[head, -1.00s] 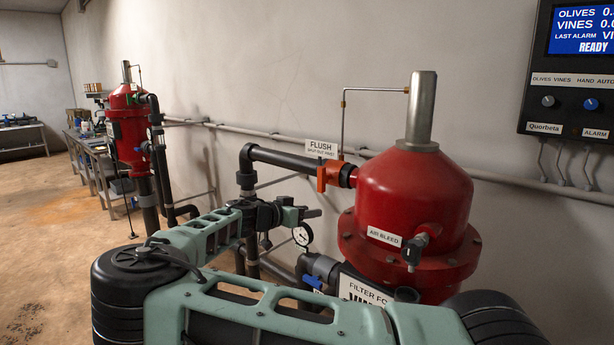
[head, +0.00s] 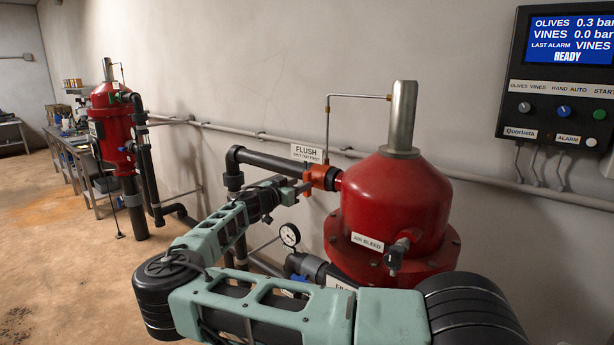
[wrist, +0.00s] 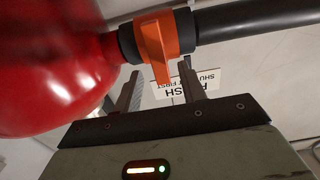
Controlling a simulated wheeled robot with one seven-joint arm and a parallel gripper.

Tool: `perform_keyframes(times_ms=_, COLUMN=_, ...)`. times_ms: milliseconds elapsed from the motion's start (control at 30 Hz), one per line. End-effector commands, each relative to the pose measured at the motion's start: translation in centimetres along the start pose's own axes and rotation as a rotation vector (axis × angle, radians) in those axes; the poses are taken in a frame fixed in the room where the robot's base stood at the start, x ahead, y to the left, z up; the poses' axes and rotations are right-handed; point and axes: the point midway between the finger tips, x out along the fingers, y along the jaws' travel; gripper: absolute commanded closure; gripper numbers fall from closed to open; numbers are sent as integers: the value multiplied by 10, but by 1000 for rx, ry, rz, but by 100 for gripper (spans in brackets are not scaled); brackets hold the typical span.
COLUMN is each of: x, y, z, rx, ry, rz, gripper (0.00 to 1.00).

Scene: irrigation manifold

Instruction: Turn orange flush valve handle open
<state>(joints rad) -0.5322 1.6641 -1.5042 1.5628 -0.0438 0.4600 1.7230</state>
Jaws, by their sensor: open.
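The orange flush valve (head: 325,177) sits in the dark pipe left of the near red filter tank (head: 397,205). In the wrist view its orange handle (wrist: 154,48) crosses the valve body, and its narrow end points towards my gripper (wrist: 160,84). My gripper is open, with one finger on each side of the handle's end in the picture. No contact shows, and I cannot tell how deep the handle sits between the fingers. In the head view my gripper (head: 297,190) is just left of the valve, and its fingers partly hide the handle.
The FLUSH sign (head: 307,153) hangs close behind the valve. A pressure gauge (head: 290,235) and lower pipes lie below my wrist. The dark pipe (head: 270,160) runs left from the valve. A control panel (head: 565,90) is on the wall at right. Floor is open at left.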

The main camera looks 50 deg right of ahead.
Motion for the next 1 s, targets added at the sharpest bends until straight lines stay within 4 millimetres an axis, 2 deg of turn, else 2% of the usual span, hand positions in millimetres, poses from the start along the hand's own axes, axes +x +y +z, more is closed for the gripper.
perform_keyframes(times_ms=100, x=22, y=1, z=-3, rx=-1, ry=0, rz=3, gripper=59)
perform_keyframes(times_ms=300, x=44, y=0, z=-1, rx=-1, ry=0, rz=1, gripper=59)
perform_keyframes(times_ms=667, x=49, y=0, z=0, rx=0, ry=0, rz=0, gripper=59)
perform_keyframes(times_ms=700, x=49, y=0, z=0, rx=0, ry=0, rz=0, gripper=62)
perform_keyframes(times_ms=833, x=49, y=0, z=0, rx=0, ry=0, rz=0, gripper=98)
perform_keyframes(times_ms=1000, x=48, y=0, z=0, rx=-1, ry=0, rz=0, gripper=100)
